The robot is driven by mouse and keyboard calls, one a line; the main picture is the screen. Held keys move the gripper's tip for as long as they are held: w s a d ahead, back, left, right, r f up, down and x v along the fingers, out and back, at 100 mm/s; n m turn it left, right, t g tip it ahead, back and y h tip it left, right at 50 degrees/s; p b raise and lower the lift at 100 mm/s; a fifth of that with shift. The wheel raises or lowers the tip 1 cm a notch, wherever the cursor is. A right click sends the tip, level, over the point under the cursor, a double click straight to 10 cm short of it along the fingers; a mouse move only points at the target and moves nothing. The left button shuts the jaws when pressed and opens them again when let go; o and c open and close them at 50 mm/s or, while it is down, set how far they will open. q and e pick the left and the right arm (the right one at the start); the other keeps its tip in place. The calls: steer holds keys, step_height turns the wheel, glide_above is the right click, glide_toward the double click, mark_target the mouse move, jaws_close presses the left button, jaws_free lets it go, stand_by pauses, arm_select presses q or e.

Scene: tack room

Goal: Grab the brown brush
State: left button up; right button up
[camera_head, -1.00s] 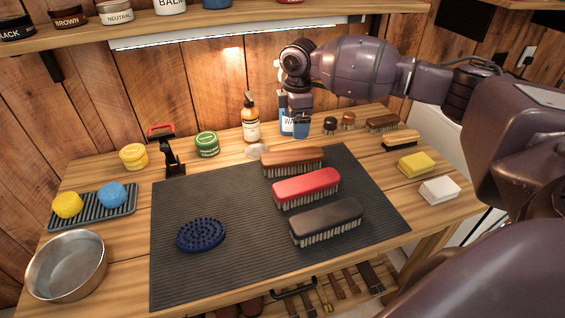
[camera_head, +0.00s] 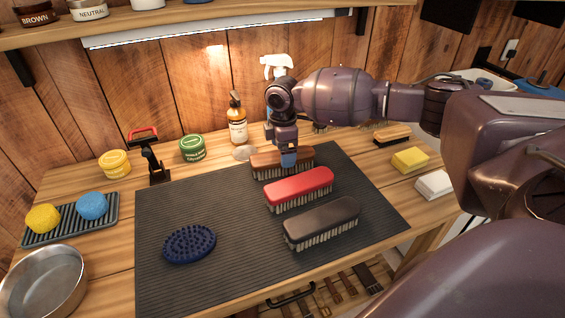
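The brown brush (camera_head: 268,166) lies bristles down on the far part of the dark ribbed mat (camera_head: 200,212), behind a red brush (camera_head: 299,188) and a black brush (camera_head: 322,222). My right gripper (camera_head: 288,160) points down at the middle of the brown brush and covers part of it. I cannot tell whether it touches the brush, or whether its fingers are open or shut. My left gripper is not in view.
A dark blue oval curry brush (camera_head: 189,244) lies on the mat's left side. An amber bottle (camera_head: 237,122) and a green tin (camera_head: 192,148) stand behind the mat. A yellow sponge (camera_head: 410,160) and a white block (camera_head: 434,185) lie to the right.

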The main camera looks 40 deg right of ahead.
step_height(320, 180, down, 3)
steer(key=shift+r, duration=0.1)
steer(key=shift+w+f, duration=0.1)
steer(key=shift+f, duration=0.3)
steer(key=shift+c, duration=0.3)
